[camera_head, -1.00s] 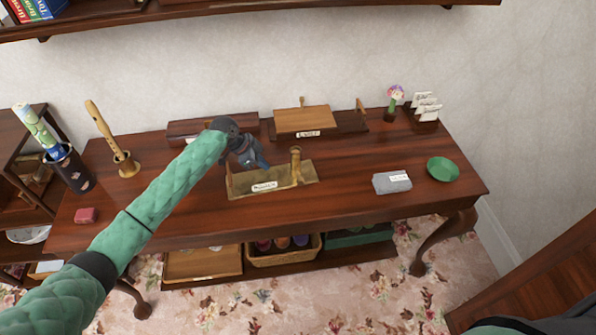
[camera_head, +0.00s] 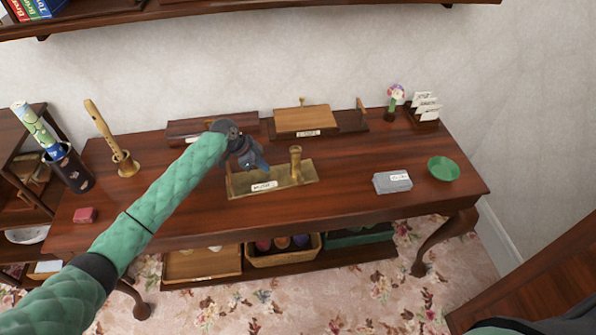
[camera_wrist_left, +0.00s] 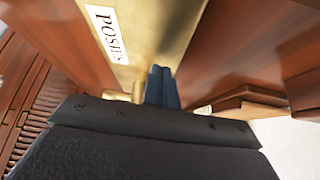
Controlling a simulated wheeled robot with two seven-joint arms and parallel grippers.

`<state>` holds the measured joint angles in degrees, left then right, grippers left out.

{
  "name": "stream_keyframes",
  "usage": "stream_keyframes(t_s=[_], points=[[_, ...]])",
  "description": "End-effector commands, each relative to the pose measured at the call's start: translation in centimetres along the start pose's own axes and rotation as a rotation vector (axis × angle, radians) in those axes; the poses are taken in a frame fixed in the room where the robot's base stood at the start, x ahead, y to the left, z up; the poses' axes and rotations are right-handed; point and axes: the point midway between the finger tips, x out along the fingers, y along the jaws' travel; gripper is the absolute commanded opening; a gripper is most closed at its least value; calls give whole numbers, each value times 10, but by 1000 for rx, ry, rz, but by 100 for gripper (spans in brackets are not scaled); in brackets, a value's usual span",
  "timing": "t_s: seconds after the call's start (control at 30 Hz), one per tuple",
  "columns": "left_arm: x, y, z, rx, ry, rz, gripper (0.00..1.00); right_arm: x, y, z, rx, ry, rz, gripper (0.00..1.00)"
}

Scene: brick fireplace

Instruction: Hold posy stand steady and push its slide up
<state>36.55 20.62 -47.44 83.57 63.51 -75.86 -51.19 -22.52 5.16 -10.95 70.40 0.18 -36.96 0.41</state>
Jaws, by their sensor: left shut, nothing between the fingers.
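The posy stand (camera_head: 285,180) is a flat brass piece on the table, with a white label on its front edge; the label reads "POSIES" in the left wrist view (camera_wrist_left: 107,34). A short upright brass post (camera_head: 295,160) rises from its right part. I cannot tell which part is the slide. My left gripper (camera_head: 262,165) is shut and empty, just above the stand's back left part, left of the post. In the left wrist view its blue fingers (camera_wrist_left: 162,88) are together beside a brass knob (camera_wrist_left: 138,92); contact is unclear. My right gripper is out of view.
A grey labelled block (camera_head: 392,182) and a green bowl (camera_head: 443,169) stand to the right. A wooden stand (camera_head: 305,120) is behind, and a brass holder with a recorder (camera_head: 125,165) to the left. The table front right of centre is clear.

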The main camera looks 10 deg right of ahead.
Motion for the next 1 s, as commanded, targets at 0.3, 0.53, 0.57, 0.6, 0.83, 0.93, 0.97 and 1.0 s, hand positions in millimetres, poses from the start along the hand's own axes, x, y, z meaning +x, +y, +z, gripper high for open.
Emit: stream_keyframes(t_s=[0.3,0.53,0.57,0.6,0.83,0.93,0.97,1.0], points=[[5,0,3,0,0,0,0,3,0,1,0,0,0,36],[8,0,5,0,0,0,0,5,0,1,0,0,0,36],[9,0,5,0,0,0,0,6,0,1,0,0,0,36],[9,0,6,0,0,0,0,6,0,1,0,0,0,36],[10,1,6,-1,-1,1,0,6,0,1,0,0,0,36],[10,1,6,-1,-1,2,0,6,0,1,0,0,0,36],[10,1,6,-1,-1,2,0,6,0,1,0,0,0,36],[10,1,7,-1,-2,2,0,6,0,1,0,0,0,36]])
